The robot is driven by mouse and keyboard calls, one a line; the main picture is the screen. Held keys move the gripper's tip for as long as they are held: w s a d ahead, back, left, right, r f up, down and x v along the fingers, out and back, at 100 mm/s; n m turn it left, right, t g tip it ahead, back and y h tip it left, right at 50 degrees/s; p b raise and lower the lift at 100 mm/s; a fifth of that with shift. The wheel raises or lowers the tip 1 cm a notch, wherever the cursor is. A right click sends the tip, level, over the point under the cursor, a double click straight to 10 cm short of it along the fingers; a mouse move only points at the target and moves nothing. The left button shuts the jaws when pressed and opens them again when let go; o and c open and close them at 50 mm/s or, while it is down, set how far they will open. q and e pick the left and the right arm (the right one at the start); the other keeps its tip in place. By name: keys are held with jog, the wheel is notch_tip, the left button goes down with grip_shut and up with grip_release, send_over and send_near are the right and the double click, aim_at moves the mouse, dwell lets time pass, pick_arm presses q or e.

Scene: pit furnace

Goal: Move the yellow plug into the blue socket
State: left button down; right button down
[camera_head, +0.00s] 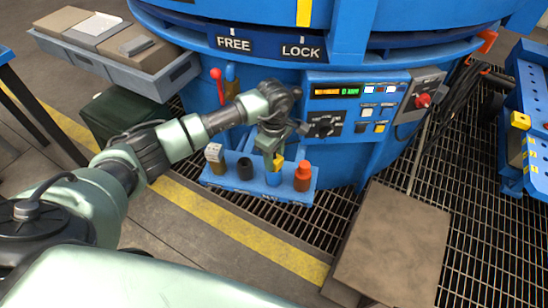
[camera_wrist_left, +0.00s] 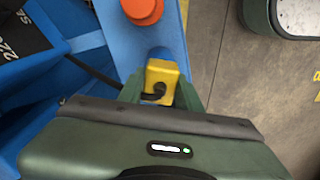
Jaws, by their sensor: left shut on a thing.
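The yellow plug (camera_head: 278,162) is between the fingers of my left gripper (camera_head: 271,150), which is shut on it. The plug is directly over the blue socket (camera_head: 273,178) on the blue shelf; I cannot tell whether it is seated in it or just above. In the left wrist view the yellow plug (camera_wrist_left: 162,72) sits between the green fingertips (camera_wrist_left: 160,92), with a black cable at it. A bit of the blue socket (camera_wrist_left: 160,52) shows just beyond the plug. My right gripper is not in view.
On the shelf (camera_head: 232,183), an orange-red plug (camera_head: 302,176) stands right of the blue socket, a black socket (camera_head: 245,168) left of it, and a grey-topped piece (camera_head: 214,154) at the left end. The control panel (camera_head: 358,105) is behind to the right.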

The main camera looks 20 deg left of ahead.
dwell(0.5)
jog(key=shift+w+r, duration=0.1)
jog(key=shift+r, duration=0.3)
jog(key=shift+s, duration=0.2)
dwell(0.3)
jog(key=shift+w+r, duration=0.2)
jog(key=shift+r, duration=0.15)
pick_arm(q)
jog(key=shift+f+b, duration=0.1)
jog(key=shift+b, duration=0.2)
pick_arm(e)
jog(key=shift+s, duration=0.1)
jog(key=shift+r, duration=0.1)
pick_arm(q)
jog(key=shift+f, duration=0.1)
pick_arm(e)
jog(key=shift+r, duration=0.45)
